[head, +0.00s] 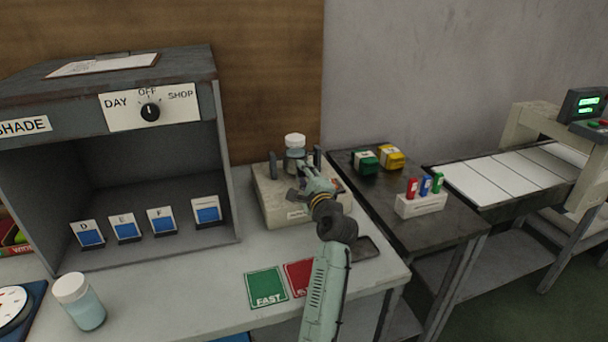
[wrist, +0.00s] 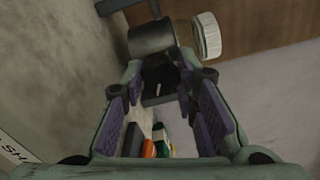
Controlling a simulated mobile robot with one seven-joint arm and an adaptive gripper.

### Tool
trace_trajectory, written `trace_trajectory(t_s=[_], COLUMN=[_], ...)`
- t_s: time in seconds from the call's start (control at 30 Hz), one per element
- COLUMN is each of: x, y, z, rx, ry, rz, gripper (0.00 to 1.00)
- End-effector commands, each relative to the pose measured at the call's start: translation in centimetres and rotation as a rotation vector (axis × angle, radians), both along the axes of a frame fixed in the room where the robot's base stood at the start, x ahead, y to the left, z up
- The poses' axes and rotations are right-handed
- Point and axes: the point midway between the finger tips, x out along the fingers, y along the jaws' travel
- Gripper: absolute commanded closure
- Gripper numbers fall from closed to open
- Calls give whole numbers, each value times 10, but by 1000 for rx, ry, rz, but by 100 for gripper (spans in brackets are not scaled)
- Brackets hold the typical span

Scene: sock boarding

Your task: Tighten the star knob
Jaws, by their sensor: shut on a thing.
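My gripper (head: 309,172) is at the beige bench device (head: 269,205), in front of the jar with a white lid (head: 295,140) that stands between dark uprights. In the wrist view, the two purple-padded fingers of my gripper (wrist: 158,90) stand on either side of a dark part, which appears to be the star knob (wrist: 158,70). The gripper is shut on it. The knob's shape is mostly hidden, and in the head view my gripper covers it. The jar's white lid (wrist: 207,36) shows just beyond the fingertips in the wrist view.
A shade booth (head: 228,165) with blue cards stands left. Green (head: 266,287) and red (head: 299,277) cards lie in front of the device. A dark side table (head: 405,228) holds boxes and a pen holder (head: 420,205).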

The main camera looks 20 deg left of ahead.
Motion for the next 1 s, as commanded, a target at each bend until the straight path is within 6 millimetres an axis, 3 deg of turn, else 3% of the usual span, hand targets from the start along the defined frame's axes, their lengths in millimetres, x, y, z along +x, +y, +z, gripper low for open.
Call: trace_trajectory(t_s=[0.6,1.0], x=[0,1], y=[0,-1], z=[1,1], rx=[477,688], ry=[322,466], rz=[-2,-4], gripper=[100,100])
